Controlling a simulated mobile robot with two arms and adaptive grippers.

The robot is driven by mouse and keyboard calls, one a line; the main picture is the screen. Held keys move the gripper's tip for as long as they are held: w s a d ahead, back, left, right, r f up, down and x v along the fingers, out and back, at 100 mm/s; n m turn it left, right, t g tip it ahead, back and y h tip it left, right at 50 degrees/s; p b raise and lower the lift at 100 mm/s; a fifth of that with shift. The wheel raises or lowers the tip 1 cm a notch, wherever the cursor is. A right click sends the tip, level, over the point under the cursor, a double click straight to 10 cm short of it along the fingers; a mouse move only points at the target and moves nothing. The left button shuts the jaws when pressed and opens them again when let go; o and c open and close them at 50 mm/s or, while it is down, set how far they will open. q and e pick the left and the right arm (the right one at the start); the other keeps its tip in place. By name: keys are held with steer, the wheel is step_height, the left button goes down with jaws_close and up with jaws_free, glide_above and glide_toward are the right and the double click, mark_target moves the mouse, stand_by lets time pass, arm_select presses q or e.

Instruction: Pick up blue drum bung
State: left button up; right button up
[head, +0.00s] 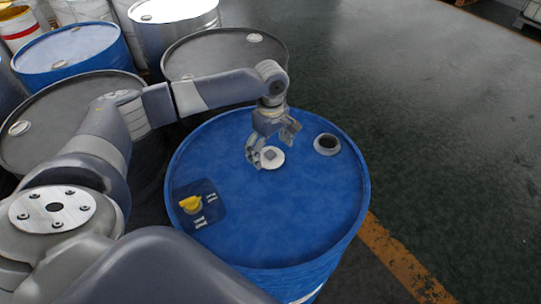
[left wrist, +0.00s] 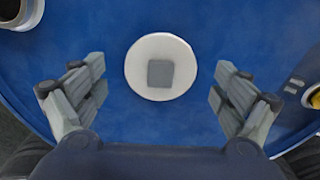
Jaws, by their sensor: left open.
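The drum bung (head: 272,157) is a pale round disc with a grey square in its middle. It lies on the top of the blue drum (head: 300,225). In the left wrist view the bung (left wrist: 138,72) sits centred between two spread fingers. My left gripper (head: 272,142) is open and empty, with its fingers on either side of the bung, over the drum top. I cannot tell how far the fingertips are above the lid. My right gripper is not in view.
A round grey-rimmed opening (head: 327,144) is in the drum top, right of the bung. A dark pad (head: 208,216) with a yellow item (head: 190,204) lies near the drum's left edge. Other drums (head: 226,52) crowd the back left. The floor at right is clear.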

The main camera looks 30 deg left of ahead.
arm_select(q)
steer(key=shift+f, duration=1.05)
steer(key=c, duration=1.2)
steer(key=shift+r, duration=0.1)
